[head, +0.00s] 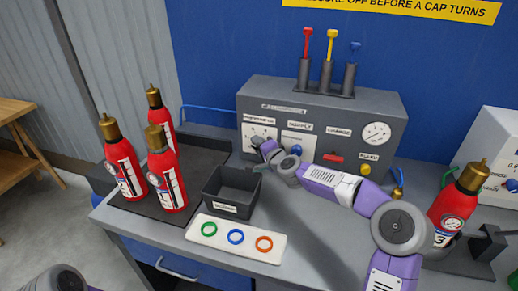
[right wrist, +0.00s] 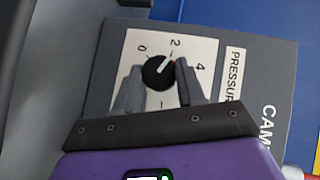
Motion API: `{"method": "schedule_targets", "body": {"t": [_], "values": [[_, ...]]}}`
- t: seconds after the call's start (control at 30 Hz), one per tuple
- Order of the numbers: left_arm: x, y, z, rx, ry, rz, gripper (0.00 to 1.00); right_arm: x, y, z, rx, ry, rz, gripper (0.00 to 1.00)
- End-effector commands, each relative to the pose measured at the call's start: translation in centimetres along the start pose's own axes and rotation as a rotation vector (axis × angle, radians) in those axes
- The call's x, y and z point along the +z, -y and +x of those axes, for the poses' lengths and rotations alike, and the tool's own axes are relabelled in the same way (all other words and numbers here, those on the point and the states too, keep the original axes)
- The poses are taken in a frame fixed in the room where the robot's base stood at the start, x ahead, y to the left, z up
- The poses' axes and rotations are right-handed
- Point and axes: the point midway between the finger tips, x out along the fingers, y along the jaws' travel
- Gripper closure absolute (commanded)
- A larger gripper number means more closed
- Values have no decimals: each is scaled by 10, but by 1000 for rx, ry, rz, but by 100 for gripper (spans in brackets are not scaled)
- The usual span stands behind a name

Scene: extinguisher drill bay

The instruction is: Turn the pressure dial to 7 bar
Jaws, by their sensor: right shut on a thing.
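The pressure dial (right wrist: 158,72) is a round black knob with a white pointer line, on a white plate (right wrist: 203,48) marked 0, 2 and 4; other marks are hidden by my gripper. The pointer points close to the 2, perhaps slightly past it toward the 4. My right gripper (right wrist: 157,82) has its grey fingers on either side of the knob and is shut on it. In the head view my right gripper (head: 264,149) reaches the left part of the grey panel (head: 255,100) and partly covers the dial plate (head: 256,133). My left gripper is not in view.
The panel also carries a gauge (head: 376,133), a red control (head: 333,157) and a yellow button (head: 365,170). A dark open bin (head: 231,208) and a white ring board (head: 228,250) stand in front. Red extinguishers (head: 167,180) stand left, another (head: 455,208) right.

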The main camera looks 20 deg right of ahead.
Motion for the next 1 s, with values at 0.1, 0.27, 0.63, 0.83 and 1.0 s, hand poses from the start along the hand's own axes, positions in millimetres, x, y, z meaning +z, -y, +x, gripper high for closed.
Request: {"method": "schedule_targets", "body": {"t": [0.1,0.27,0.63,0.83,1.0], "values": [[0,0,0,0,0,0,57,0,-2,0,-23,2,27,91],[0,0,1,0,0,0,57,0,-1,0,-47,1,49,91],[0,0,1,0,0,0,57,1,-1,0,-62,2,63,91],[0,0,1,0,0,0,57,1,-1,0,-62,2,63,91],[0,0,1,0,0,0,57,1,-1,0,-62,2,62,41]]}}
